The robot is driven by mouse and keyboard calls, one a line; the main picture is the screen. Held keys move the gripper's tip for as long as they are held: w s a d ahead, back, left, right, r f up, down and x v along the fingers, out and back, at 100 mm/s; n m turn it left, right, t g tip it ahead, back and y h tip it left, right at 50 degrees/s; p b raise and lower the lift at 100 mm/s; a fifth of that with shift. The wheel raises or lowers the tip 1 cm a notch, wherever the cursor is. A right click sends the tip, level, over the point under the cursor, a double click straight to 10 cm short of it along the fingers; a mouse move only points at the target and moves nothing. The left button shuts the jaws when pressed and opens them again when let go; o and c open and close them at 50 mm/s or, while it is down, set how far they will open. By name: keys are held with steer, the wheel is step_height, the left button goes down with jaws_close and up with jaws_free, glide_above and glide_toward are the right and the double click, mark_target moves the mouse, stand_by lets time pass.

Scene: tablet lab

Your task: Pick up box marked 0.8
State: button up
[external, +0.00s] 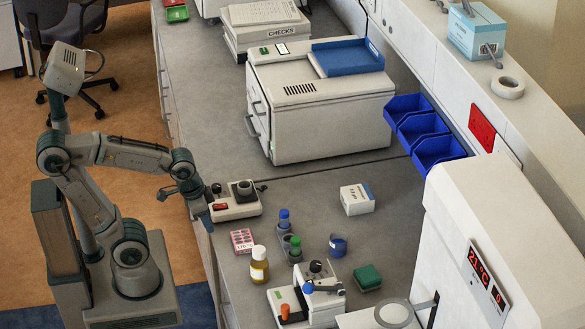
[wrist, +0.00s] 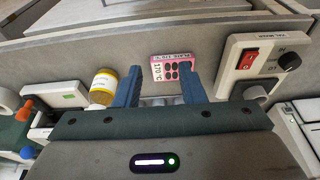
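No label reading 0.8 is legible in either view. A small white box (external: 357,200) with a blue strip and small print lies on the grey counter in the external view; its print is too small to read. A small pink pack (external: 242,241) with dark round spots lies near the counter's front edge. In the wrist view the pink pack (wrist: 172,68) shows print like "170°C" and appears between the fingertips, beyond them. My gripper (external: 202,204) is at the counter's front edge; in the wrist view its two blue fingers (wrist: 160,74) are apart with nothing held.
A mixer-like device with a red switch (external: 236,203) stands close to my gripper. An amber bottle (external: 259,264), a vial rack (external: 289,243), a blue cup (external: 338,245) and a green block (external: 367,277) stand nearby. A large white machine (external: 320,105) fills the back. Bare counter surrounds the white box.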

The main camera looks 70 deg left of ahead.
steer(key=o, duration=1.4)
steer(key=w+a+r+m+p, duration=0.1)
steer(key=w+r+m+p, duration=0.3)
steer(key=w, duration=0.6)
steer(key=w+a+r+m+g, duration=0.15)
steer(key=w+r, duration=0.35)
steer(key=w, duration=0.5)
steer(key=w+r+m+p, duration=0.2)
steer(key=w+r+m, duration=0.25)
steer(key=w, duration=0.55)
steer(key=m+g+p, duration=0.2)
steer(key=m+p, duration=0.3)
steer(key=m, duration=0.3)
glide_above(357, 193)
step_height(357, 193, down, 10)
steer(key=shift+t, duration=0.25)
step_height(357, 193, down, 8)
steer(key=shift+s+f+b, duration=0.1)
steer(key=shift+f+b, duration=0.05)
steer(key=shift+b, duration=1.1)
steer(key=shift+f+p, duration=0.85)
steer(key=shift+f, duration=2)
